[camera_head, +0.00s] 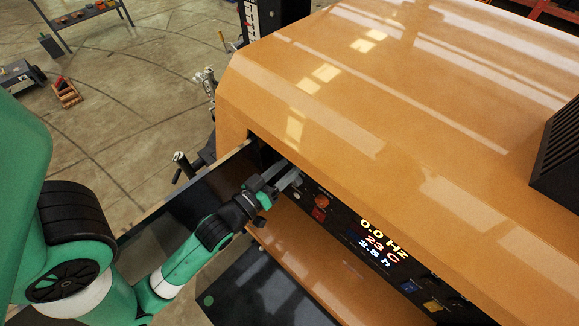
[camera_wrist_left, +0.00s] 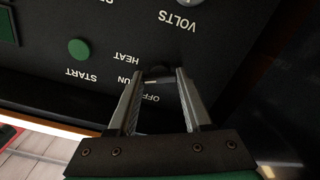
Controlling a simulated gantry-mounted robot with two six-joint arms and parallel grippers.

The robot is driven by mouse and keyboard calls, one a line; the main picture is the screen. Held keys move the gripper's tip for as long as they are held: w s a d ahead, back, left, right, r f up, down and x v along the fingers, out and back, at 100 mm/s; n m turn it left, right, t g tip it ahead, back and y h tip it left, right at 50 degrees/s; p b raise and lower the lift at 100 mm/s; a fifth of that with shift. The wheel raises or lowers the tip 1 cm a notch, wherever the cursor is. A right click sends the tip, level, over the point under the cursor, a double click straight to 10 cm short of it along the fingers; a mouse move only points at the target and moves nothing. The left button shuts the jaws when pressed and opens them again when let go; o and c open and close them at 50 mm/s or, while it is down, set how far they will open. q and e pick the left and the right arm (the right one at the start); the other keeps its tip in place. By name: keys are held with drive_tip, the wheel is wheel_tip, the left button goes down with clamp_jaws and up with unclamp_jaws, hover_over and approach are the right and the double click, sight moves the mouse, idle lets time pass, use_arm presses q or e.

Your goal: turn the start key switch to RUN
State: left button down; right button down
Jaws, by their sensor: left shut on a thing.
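The start key switch (camera_wrist_left: 158,72) is a small dark knob on the black control panel (camera_wrist_left: 115,20), seen upside down in the left wrist view. OFF, a partly hidden RUN, HEAT and START labels are printed beside it. My left gripper (camera_wrist_left: 159,74) has its two grey fingers on either side of the switch and is shut on it. The exact angle of the key is hard to tell. In the head view my left gripper (camera_head: 284,175) reaches into the panel's left end, and its fingers hide the switch. My right gripper is in neither view.
A green round button or lamp (camera_wrist_left: 78,48) sits near START. A red knob (camera_head: 320,203) and a lit display (camera_head: 383,240) reading 0.0 Hz lie right of my gripper. The orange housing (camera_head: 400,120) overhangs the panel. An open dark door (camera_head: 195,190) stands left of my wrist.

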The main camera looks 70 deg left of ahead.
use_arm(q)
drive_tip(key=shift+n+b, duration=0.55)
drive_tip(key=shift+n, duration=1.55)
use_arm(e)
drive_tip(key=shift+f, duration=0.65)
use_arm(q)
drive_tip(key=shift+c, duration=1.6)
unclamp_jaws()
